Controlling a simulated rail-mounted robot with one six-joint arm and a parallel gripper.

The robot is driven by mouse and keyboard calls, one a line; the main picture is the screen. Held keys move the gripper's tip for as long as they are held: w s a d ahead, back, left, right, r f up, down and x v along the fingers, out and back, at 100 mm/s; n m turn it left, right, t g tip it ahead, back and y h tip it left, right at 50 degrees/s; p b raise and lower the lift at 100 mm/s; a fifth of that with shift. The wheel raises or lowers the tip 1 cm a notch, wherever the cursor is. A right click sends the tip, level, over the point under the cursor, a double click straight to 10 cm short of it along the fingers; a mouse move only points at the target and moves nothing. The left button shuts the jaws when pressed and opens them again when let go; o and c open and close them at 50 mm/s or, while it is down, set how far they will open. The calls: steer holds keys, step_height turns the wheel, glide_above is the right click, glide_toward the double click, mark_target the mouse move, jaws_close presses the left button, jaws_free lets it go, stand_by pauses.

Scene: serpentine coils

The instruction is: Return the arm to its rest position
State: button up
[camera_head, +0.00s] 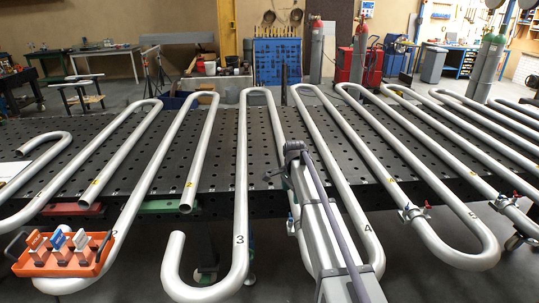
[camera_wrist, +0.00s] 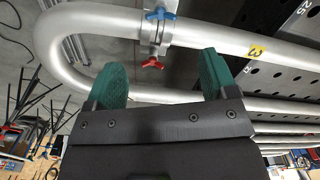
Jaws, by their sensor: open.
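My gripper (camera_wrist: 161,78) shows in the wrist view with its two green fingertips spread apart and nothing between them. Behind the fingertips runs a grey bent pipe (camera_wrist: 210,36) with a clamp (camera_wrist: 157,32) on it, which has a blue and a red handle. I cannot tell whether the fingertips touch the pipe; they look apart from it. In the head view my arm reaches over the coils right of the number 3 bend (camera_head: 240,240). My gripper cannot be made out there.
Grey serpentine pipes (camera_head: 268,92) lie across a black perforated table (camera_head: 225,150), with bends overhanging its front edge. Clamps (camera_head: 411,213) sit on pipes at right. An orange tray (camera_head: 92,268) with several upright, coloured items stands at lower left. Gas cylinders (camera_head: 487,68) stand behind.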

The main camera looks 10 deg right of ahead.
steer(key=s+a+f+n+b, duration=0.1)
steer(key=s+n, duration=0.6)
steer(key=s, duration=1)
steer(key=s+a+f+n+b, duration=0.1)
steer(key=s+n, duration=0.6)
steer(key=s, duration=1)
steer(key=shift+a+f+b, duration=0.2)
steer(key=shift+f+b, duration=0.5)
